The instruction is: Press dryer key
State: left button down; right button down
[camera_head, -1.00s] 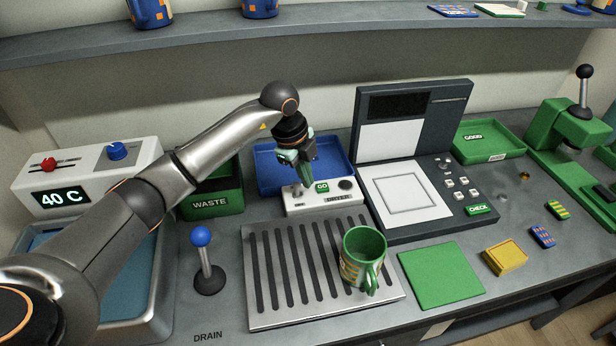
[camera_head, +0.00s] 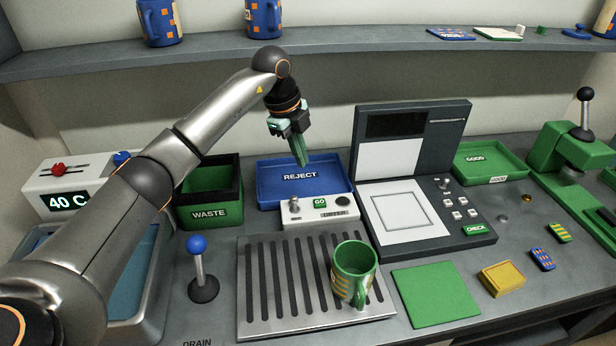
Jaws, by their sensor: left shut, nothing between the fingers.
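The dryer is a low white box with a green GO key (camera_head: 319,203), a small lever at its left and a dark knob at its right. It stands behind a slotted metal rack (camera_head: 270,325). A green mug (camera_head: 354,268) with yellow marks stands upright on the right part of the rack. My left gripper (camera_head: 302,162) is shut and empty. It points down above the blue REJECT tray (camera_head: 268,193), up and behind the GO key and clear of it. My right gripper is not in view.
A green WASTE bin (camera_head: 208,212) stands left of the tray. A blue-knobbed lever (camera_head: 198,262) rises left of the rack. A grey check station (camera_head: 458,238) stands to the right, with a green mat (camera_head: 436,295) in front. A shelf with mugs runs above.

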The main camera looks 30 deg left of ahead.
aim_at(318, 203)
jog(key=k, duration=1)
